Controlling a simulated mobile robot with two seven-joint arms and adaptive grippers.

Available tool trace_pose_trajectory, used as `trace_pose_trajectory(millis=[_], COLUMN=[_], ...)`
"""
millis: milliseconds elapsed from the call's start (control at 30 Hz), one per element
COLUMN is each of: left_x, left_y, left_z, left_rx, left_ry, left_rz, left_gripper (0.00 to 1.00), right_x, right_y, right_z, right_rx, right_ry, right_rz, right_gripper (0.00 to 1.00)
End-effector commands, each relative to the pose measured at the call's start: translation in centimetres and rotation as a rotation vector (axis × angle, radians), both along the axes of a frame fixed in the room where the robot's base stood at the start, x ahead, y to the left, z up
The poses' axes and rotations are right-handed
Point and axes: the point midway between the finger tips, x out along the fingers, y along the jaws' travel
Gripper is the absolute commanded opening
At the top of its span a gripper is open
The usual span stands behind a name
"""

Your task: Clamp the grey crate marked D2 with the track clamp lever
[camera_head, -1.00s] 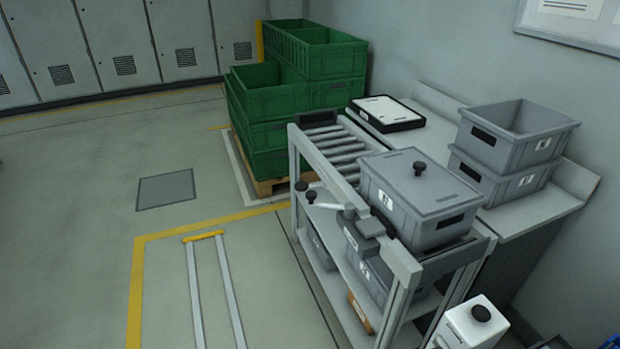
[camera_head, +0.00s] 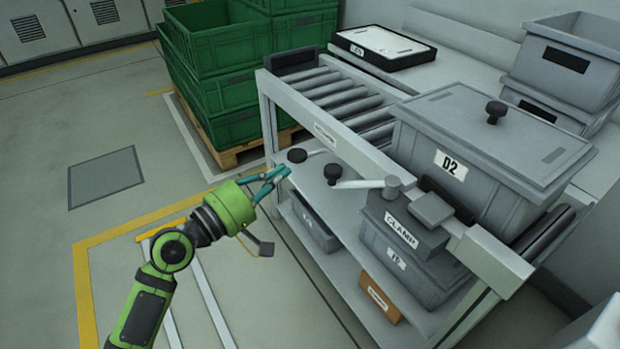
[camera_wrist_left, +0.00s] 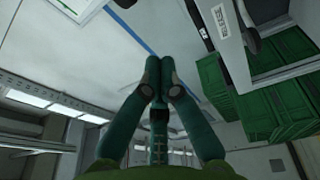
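The grey lidded crate marked D2 (camera_head: 450,165) sits on the near end of the roller track, with a black knob on its lid. The clamp block labelled CLAMP (camera_head: 401,232) is on the track's side below the crate; its dark pad is by the crate's front wall. A pale clamp lever (camera_head: 358,184) runs left from the clamp's round pivot to a black knob (camera_head: 332,173). My left gripper (camera_head: 284,171) is left of this knob, apart from it, its fingers together and empty. In the left wrist view the fingers (camera_wrist_left: 158,68) converge. My right gripper is out of view.
A second black knob (camera_head: 297,155) on a short rod juts from the track near my left gripper. Grey bins (camera_head: 408,267) and a brown box (camera_head: 381,298) are on the lower shelf. Green crates (camera_head: 215,85) stand behind on a pallet. Floor left of the track is clear.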

Motion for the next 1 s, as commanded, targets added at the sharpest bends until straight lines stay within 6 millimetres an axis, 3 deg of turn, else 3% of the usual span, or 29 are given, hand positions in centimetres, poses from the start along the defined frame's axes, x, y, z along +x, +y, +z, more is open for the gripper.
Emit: trace_pose_trajectory(millis=[167, 600, 800, 1000], left_x=[1.3, 7.2, 4.6, 3.3], left_y=[-1.5, -6.9, -7.2, -7.3], left_z=[0.8, 1.3, 0.9, 0.6], left_rx=[-0.013, -0.008, -0.007, -0.006], left_ry=[-0.005, -0.004, -0.002, -0.002], left_rz=[-0.009, -0.006, -0.005, -0.004], left_gripper=[0.0, 0.0, 0.0, 0.0], right_x=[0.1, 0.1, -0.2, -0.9], right_y=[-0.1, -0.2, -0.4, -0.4], right_z=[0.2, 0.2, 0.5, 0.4], right_rx=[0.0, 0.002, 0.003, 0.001], right_ry=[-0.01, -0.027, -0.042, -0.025], right_rz=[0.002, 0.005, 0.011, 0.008], right_gripper=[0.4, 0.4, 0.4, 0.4])
